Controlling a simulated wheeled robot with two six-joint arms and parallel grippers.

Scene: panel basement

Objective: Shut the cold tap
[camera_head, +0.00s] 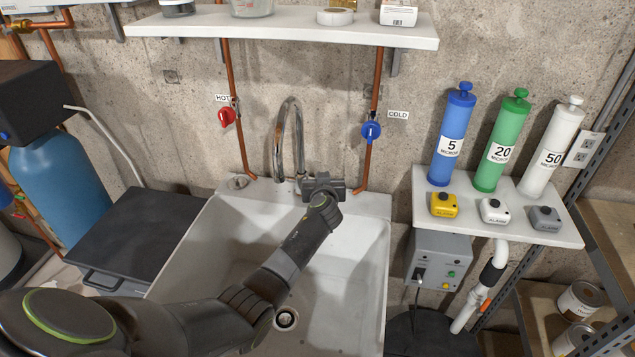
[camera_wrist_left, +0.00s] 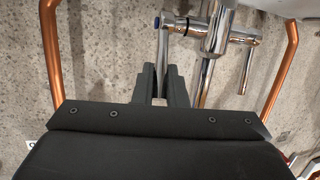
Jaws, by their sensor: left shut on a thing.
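The chrome faucet (camera_head: 282,130) stands at the back of the white sink in the head view. In the wrist view its body (camera_wrist_left: 217,40) has a lever handle on each side. The left one, the cold tap lever (camera_wrist_left: 163,52), has a blue mark at its hub. My left gripper (camera_head: 322,180) is just right of the faucet base. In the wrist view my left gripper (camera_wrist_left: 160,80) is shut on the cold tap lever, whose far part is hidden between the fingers. The other lever (camera_wrist_left: 246,68) is free. My right gripper is not in view.
A blue valve handle (camera_head: 371,131) beside a COLD label and a red one (camera_head: 227,117) beside HOT sit on copper pipes. A shelf (camera_head: 280,28) is above. A ledge (camera_head: 425,225) with filter cylinders is at right. The sink basin (camera_head: 345,270) is empty.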

